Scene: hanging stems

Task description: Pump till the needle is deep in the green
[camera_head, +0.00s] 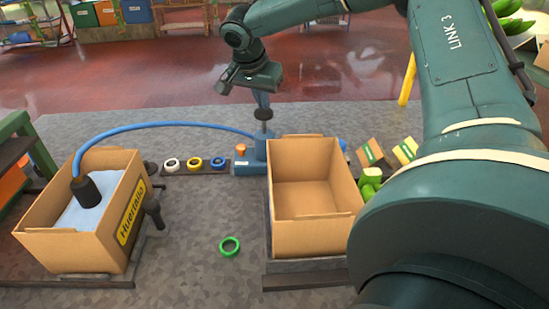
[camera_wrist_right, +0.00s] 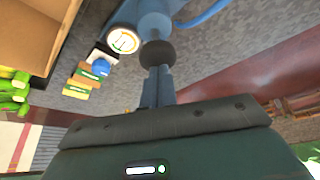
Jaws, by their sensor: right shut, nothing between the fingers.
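The blue pump (camera_head: 252,160) stands behind the empty cardboard box in the head view, with a black knob (camera_head: 263,114) on top. My right gripper (camera_head: 262,104) is shut and empty, pointing down with its fingertips at the knob; I cannot tell if they touch. In the right wrist view the fingers (camera_wrist_right: 158,88) end at the black knob (camera_wrist_right: 157,54). The white round gauge (camera_wrist_right: 123,40) has coloured marks on its dial; its needle is too small to read surely. A blue hose (camera_head: 160,124) runs from the pump to a black fitting (camera_head: 88,192). My left gripper is out of view.
The left cardboard box (camera_head: 75,245) holds a pale blue bag (camera_head: 110,195). The open empty box (camera_head: 305,240) stands in front of the pump. White, yellow and blue rings lie left of the pump; a green ring (camera_head: 229,247) lies on the grey floor between the boxes.

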